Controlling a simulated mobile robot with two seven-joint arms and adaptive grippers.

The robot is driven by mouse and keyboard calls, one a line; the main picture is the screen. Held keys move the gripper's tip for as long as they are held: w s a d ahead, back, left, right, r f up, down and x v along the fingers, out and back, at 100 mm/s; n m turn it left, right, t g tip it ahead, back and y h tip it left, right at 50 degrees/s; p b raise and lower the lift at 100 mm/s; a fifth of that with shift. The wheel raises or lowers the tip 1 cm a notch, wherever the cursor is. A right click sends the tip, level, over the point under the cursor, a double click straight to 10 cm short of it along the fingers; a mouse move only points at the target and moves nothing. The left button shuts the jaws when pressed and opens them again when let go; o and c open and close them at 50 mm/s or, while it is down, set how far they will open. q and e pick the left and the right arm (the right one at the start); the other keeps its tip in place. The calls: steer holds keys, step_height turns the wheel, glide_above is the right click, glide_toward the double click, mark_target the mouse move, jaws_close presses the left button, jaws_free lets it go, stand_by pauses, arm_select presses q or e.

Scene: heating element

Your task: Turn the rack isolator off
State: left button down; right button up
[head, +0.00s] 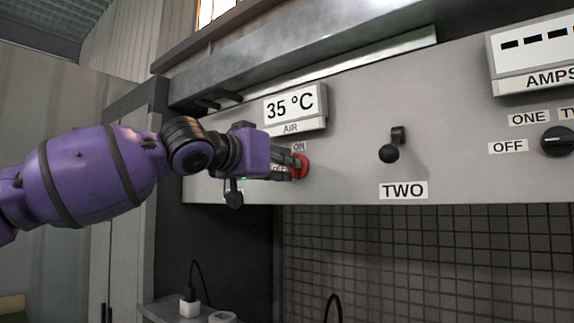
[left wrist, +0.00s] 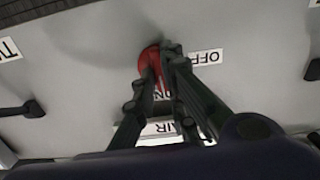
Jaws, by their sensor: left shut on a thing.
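The rack isolator is a red rotary knob (head: 301,166) on the grey panel, below the AIR display. An ON label (head: 299,146) sits above it and an OFF label is partly hidden behind my fingers to its left. My left gripper (head: 291,167) is at the knob, shut on it. In the left wrist view the red knob (left wrist: 150,62) lies between the fingertips of the gripper (left wrist: 161,60), with the OFF label (left wrist: 207,58) beside it and the ON label partly covered. The exact angle of the knob is hard to tell. My right gripper is not in view.
A black lever (head: 390,150) above the TWO label (head: 403,190) is right of the knob. A black selector (head: 556,141) is at the far right. Another dark lever (head: 234,195) hangs below my gripper. A small shelf (head: 165,308) with a plug is below.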

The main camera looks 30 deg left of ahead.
arm_select(q)
steer(key=shift+a+f+n+b, duration=0.15)
steer(key=shift+n+b, duration=0.8)
steer(key=shift+n, duration=3.4)
steer(key=shift+f+n+b, duration=0.1)
steer(key=shift+n+b, duration=0.8)
steer(key=shift+n, duration=3.45)
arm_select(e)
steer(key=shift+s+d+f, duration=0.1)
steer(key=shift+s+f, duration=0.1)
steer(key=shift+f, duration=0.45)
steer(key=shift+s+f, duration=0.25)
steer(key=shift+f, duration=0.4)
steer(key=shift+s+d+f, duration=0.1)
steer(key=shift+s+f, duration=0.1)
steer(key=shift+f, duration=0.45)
arm_select(q)
steer(key=c, duration=1.8)
jaws_free()
steer(key=s+a, duration=0.1)
steer(key=s, duration=1.1)
